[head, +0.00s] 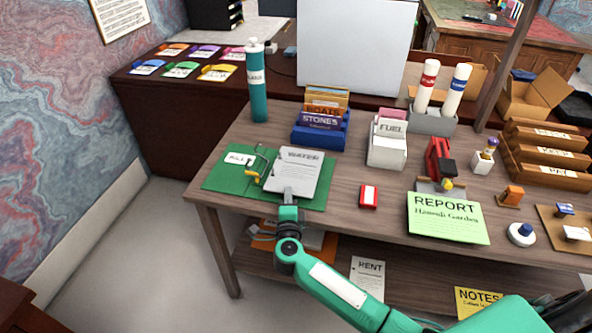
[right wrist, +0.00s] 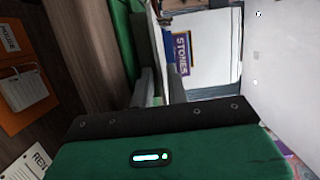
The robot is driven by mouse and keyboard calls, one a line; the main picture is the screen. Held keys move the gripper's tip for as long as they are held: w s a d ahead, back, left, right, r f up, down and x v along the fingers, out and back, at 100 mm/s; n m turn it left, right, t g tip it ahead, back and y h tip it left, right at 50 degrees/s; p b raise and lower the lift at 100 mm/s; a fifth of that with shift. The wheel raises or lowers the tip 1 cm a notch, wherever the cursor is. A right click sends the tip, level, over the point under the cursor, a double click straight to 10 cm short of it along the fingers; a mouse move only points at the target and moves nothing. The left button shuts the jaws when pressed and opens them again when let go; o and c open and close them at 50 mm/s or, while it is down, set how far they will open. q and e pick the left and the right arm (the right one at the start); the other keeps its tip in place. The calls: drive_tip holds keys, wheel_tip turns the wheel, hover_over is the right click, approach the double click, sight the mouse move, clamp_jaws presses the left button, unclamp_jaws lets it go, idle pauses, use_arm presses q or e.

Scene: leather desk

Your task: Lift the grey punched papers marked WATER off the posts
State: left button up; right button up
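The grey punched papers marked WATER (head: 296,172) lie over the right part of a green folder (head: 222,182) on the desk. A wire arch with a yellow lever (head: 253,175) stands at their left edge; the posts under the papers are hard to make out. My right gripper (head: 289,193) is at the papers' near edge. In the right wrist view its two grey fingers (right wrist: 161,85) stand on either side of a thin pale sheet edge; I cannot tell whether they press on it. A white BILL paper (head: 239,159) lies on the folder's left part. My left gripper is out of view.
A blue STONES file box (head: 320,136) stands just behind the papers, with a teal bottle (head: 257,90) to its left. A white FUEL box (head: 387,150) and a small red block (head: 368,196) are to the right. A shelf with papers (head: 368,275) is below the desktop.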

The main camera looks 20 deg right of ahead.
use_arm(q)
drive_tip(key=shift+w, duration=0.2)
use_arm(e)
clamp_jaws()
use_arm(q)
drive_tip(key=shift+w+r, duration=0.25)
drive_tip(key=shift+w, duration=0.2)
use_arm(e)
drive_tip(key=shift+r, duration=0.15)
